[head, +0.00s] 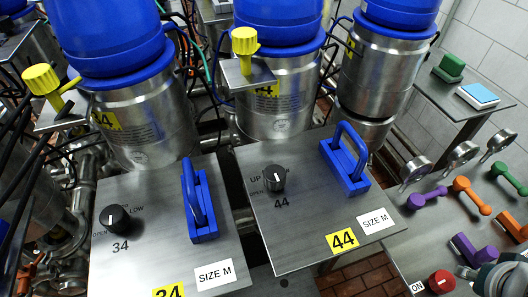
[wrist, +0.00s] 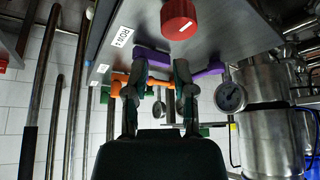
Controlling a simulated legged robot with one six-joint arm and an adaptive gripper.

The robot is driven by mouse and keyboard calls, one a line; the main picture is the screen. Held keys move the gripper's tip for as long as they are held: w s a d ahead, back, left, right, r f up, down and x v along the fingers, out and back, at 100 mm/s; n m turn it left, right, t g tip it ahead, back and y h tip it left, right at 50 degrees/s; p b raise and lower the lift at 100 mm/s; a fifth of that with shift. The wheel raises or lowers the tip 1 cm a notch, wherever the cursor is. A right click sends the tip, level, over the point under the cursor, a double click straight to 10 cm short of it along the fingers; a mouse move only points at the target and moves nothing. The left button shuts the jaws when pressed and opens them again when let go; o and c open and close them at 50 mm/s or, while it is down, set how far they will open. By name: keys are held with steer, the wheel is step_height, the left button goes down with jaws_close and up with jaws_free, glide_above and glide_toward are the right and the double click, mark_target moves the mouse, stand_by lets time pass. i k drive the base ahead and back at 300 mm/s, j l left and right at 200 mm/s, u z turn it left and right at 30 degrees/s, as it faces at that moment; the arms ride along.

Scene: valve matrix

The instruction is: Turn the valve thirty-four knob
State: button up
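The valve 34 knob (head: 116,217) is a round black dial with a white pointer line. It sits on the left steel panel (head: 150,262), above the printed number 34, with OPEN and LOW marks beside it. The pointer stands roughly upright in the head view. My gripper (wrist: 158,82) shows in the wrist view with its two fingers apart and nothing between them. In the head view only part of my arm shows at the lower right edge, far right of the knob. The knob is not in the wrist view.
A blue handle (head: 200,205) stands right of the knob. The right panel has the valve 44 knob (head: 274,178) and another blue handle (head: 345,160). A side bench carries a red knob (head: 441,281) and purple (head: 428,197) and orange (head: 472,195) handles near my arm.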

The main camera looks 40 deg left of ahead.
mark_target(114, 218)
steer(key=u, duration=0.45)
steer(key=k+u, duration=0.15)
steer(key=u, duration=0.8)
steer(key=k+u, duration=0.15)
steer(key=u, duration=0.75)
steer(key=k+j, duration=0.05)
